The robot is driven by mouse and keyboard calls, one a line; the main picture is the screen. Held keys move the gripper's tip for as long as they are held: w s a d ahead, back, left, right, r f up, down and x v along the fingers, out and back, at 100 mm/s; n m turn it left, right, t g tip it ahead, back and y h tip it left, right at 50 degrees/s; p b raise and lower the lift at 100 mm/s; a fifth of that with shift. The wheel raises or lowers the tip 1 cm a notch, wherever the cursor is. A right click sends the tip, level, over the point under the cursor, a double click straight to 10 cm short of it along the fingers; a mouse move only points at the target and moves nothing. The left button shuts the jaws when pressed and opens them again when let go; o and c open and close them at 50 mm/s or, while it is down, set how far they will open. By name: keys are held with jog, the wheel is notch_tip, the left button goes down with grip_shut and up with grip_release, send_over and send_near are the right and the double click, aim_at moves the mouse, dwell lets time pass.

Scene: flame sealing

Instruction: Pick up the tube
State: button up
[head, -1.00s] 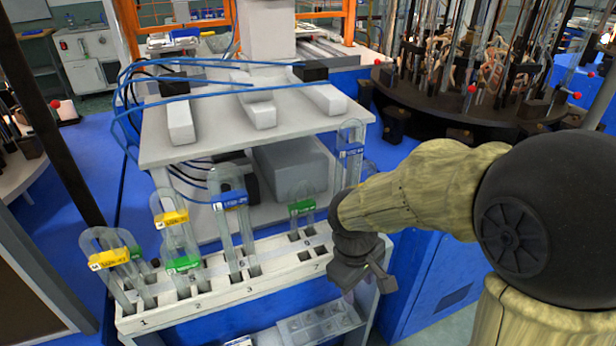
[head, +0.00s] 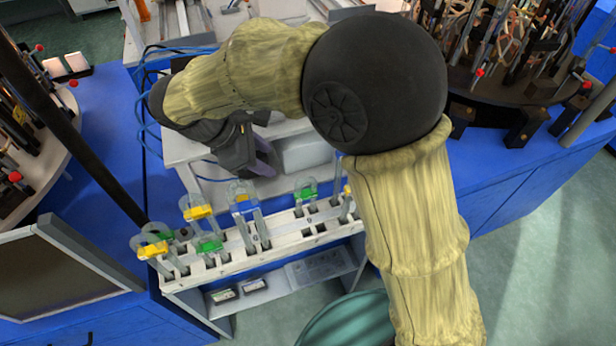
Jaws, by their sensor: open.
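Several clear U-shaped glass tubes stand upright in a white slotted rack (head: 228,268), each with a coloured tag. They include a blue-tagged tube (head: 244,206), a yellow-tagged tube (head: 198,212), a green-tagged tube (head: 208,247), another yellow-tagged tube (head: 153,249) at the left end and a green-tagged tube (head: 306,193) to the right. My arm partly hides another tube (head: 347,190) at the right end. My dark gripper (head: 264,163) is open, above and behind the rack near the blue-tagged tube. It appears empty, and its fingertips are hard to make out.
A white bench (head: 185,150) with blue hoses stands behind the rack. A shelf (head: 240,290) with small items lies below it. A dark round carousel (head: 490,80) with glassware is at the back right. A monitor (head: 60,275) stands at the left, and a teal round object (head: 345,325) at the bottom.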

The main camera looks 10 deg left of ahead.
jog(key=r, duration=0.1)
jog(key=p, duration=0.1)
send_near(303, 180)
jog(key=x, duration=0.6)
jog(key=shift+a, duration=0.2)
jog(key=x, duration=0.2)
jog(key=p+x, duration=0.1)
jog(key=x, duration=0.2)
jog(key=shift+w+d+p, duration=0.1)
jog(key=shift+d+p, duration=0.2)
jog(key=shift+d, duration=0.1)
jog(key=shift+a, duration=0.15)
jog(key=shift+s, duration=0.2)
